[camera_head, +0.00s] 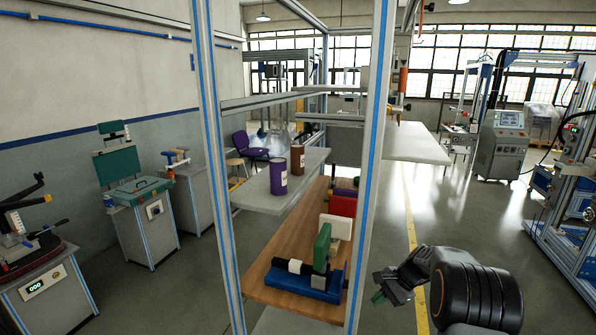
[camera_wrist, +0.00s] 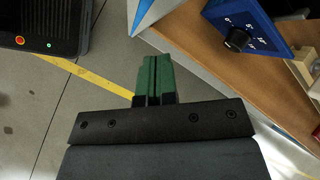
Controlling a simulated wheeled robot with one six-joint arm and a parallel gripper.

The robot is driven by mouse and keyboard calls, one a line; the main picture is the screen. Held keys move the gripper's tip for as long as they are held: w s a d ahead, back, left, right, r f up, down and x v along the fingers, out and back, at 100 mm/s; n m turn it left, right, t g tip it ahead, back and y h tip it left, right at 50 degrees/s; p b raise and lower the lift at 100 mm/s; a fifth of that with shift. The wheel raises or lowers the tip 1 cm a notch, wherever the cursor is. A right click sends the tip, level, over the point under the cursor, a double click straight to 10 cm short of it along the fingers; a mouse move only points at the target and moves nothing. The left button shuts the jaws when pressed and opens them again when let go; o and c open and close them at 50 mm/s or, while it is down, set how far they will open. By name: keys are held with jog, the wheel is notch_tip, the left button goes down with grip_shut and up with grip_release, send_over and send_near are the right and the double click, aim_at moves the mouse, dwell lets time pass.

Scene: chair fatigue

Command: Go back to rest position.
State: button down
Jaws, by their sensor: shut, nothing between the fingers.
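My gripper (camera_head: 378,297) shows at the lower right of the head view, right of the shelf frame's front post and apart from it. In the wrist view, its two green fingertips (camera_wrist: 153,75) are together with nothing between them. Below the gripper in the wrist view is grey floor with a yellow line.
A metal shelf frame (camera_head: 374,150) stands close to the left of my gripper. Its wooden shelf (camera_head: 262,265) holds a blue device (camera_head: 305,283), which also shows in the wrist view (camera_wrist: 245,28). A grey shelf (camera_head: 265,203) holds a purple can (camera_head: 278,176) and brown can (camera_head: 297,158). Open floor lies right.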

jog(key=s+a+r+n+t+h, duration=0.2)
jog(key=s+r+n, duration=0.4)
jog(key=s, duration=0.6)
jog(key=s+a+r+n+t+h, duration=0.2)
jog(key=s+a+r+n+h, duration=0.3)
jog(key=s+r, duration=0.4)
jog(key=s+n, duration=0.1)
jog(key=s, duration=0.3)
jog(key=shift+s+r, duration=0.2)
jog(key=shift+r, duration=0.05)
jog(key=shift+a, duration=0.1)
